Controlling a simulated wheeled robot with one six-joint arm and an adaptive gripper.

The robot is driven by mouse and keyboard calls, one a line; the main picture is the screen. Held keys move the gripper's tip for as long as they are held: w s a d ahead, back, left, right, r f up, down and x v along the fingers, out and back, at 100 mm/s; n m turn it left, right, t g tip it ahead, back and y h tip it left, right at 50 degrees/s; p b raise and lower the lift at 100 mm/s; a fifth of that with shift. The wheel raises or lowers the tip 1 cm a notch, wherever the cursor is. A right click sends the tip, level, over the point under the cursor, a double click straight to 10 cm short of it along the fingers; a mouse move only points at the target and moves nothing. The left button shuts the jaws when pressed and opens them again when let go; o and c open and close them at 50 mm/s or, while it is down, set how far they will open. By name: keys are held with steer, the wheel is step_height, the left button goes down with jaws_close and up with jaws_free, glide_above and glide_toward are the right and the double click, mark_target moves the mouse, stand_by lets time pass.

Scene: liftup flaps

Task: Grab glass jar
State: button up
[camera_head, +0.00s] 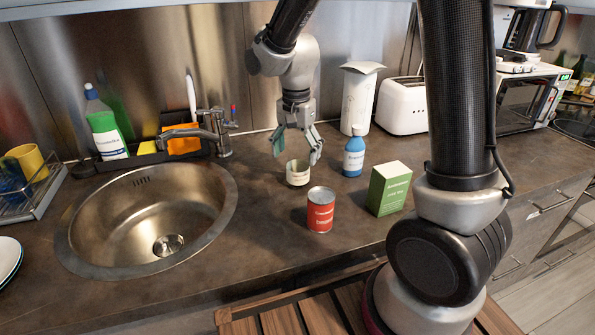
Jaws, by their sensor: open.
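A small jar (298,173) with a pale label and an open-looking top stands upright on the dark countertop, right of the sink; it is the likeliest glass jar. My gripper (297,154) points down just above and around the jar's top, with its fingers spread to the left and right of it. The fingers look apart from the jar, though exact contact cannot be told. Nothing is held.
A red can (320,210) stands in front of the jar. A blue bottle (354,153) and a green box (389,188) stand to the right. A paper towel roll (358,100) and toaster (402,106) are behind. The sink (105,232) lies left.

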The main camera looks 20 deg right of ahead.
mark_target(298, 170)
steer(key=f, duration=0.6)
steer(key=shift+s+d, duration=0.1)
steer(key=shift+s, duration=0.15)
steer(key=shift+r, duration=0.1)
steer(key=c, duration=1.2)
